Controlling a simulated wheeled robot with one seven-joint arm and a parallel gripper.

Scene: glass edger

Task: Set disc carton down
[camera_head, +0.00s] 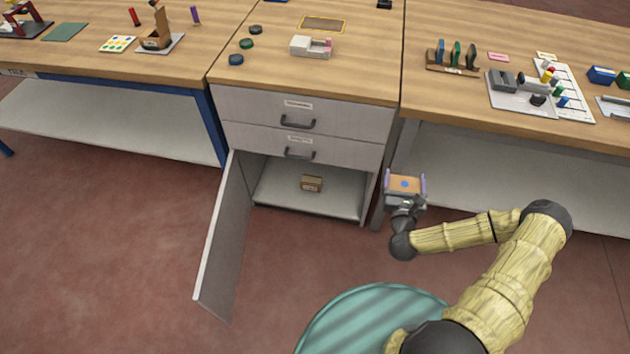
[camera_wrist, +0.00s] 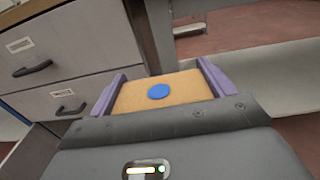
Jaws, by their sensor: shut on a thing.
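The disc carton (camera_head: 396,184) is a tan box with a blue disc mark on its top face. My gripper (camera_head: 405,180) is shut on it, with one purple finger on each side. The carton is held in the air, in front of the right front edge of the middle cabinet (camera_head: 300,105). In the wrist view the carton (camera_wrist: 190,86) fills the space between the fingers; its underside is hidden.
The cabinet's lower door (camera_head: 222,240) stands open to the left. A small brown box (camera_head: 311,184) sits inside on the cabinet floor (camera_head: 275,198). Two drawers above are shut. On the cabinet top are a yellow-edged dark mat (camera_head: 323,24), green and blue discs (camera_head: 246,43) and a pale fixture (camera_head: 311,47).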

